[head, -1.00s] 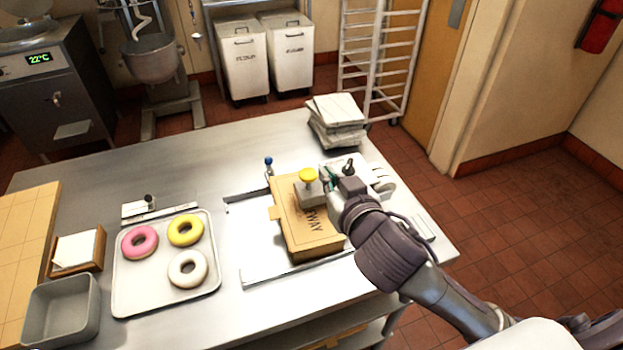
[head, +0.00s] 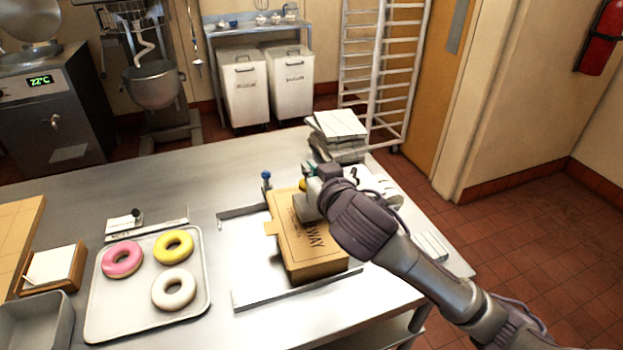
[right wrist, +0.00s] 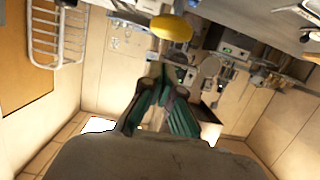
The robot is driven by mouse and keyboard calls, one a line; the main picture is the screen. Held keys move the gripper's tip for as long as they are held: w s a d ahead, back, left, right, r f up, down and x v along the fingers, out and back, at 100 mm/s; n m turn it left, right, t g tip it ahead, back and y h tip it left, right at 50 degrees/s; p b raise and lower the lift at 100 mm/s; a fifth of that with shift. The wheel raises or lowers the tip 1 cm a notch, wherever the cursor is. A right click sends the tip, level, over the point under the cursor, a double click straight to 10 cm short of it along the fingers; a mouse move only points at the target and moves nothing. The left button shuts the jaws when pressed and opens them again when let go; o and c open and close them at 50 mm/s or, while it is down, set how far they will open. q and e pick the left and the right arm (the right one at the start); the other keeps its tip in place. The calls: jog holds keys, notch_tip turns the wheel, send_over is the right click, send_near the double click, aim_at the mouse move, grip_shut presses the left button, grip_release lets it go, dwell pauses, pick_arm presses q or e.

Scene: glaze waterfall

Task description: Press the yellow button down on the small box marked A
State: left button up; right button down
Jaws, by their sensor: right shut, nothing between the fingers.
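The yellow button (head: 302,184) sits on a small grey box (head: 305,207) on top of a brown carton (head: 312,250). Only a sliver of the button shows in the head view, because my right gripper (head: 309,172) is in front of it. No letter A can be read on the box. In the right wrist view the yellow button (right wrist: 171,27) appears at the top, beyond the shut green fingertips (right wrist: 163,75). My right gripper is shut and empty, close to the button; I cannot tell whether it touches. My left gripper is not in view.
A blue-topped knob (head: 266,176) stands left of the carton. A tray (head: 205,290) with three donuts lies at the left. A stack of white-and-grey items (head: 338,124) stands behind, with a white device (head: 385,190) beside my arm. The table's back left is clear.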

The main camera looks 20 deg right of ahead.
jog(key=shift+s+f, duration=0.1)
jog(key=shift+f, duration=0.95)
